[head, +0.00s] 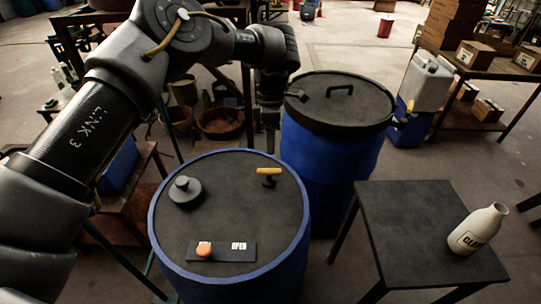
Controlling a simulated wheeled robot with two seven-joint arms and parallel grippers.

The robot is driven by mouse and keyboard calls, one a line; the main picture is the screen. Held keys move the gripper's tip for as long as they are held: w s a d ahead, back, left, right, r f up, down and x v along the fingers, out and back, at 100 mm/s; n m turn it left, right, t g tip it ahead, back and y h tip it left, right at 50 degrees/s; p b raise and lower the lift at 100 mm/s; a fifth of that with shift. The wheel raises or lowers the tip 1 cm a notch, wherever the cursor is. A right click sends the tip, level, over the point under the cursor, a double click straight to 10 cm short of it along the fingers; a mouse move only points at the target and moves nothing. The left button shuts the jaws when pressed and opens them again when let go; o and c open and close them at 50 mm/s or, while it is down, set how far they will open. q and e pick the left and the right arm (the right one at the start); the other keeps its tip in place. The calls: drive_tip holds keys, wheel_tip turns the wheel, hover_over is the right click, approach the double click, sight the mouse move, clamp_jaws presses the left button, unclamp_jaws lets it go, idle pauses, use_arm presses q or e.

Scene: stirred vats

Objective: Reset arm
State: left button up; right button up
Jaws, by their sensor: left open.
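My left arm reaches in from the left, and its open gripper (272,122) points down between the two blue vats, empty as far as I can see. The near vat (230,287) has a dark top with a round knob (185,190), a yellow-handled valve (268,175) and a panel (222,251) marked OPEN with an orange slider (204,249) at its left. The gripper shows beyond the yellow handle, apart from it. The far vat (325,165) carries a dark lid (338,107) with a handle. My right gripper is not in view.
A small dark table (420,225) stands at the right with a white bottle (477,229) on it. A white jug (427,80) stands on a blue container behind. Shelves with cardboard boxes (475,54) are at the back right. Pots and buckets (220,122) stand behind my left arm.

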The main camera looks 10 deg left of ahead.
use_arm(q)
drive_tip(key=shift+w+r, duration=0.25)
drive_tip(key=shift+r, duration=0.85)
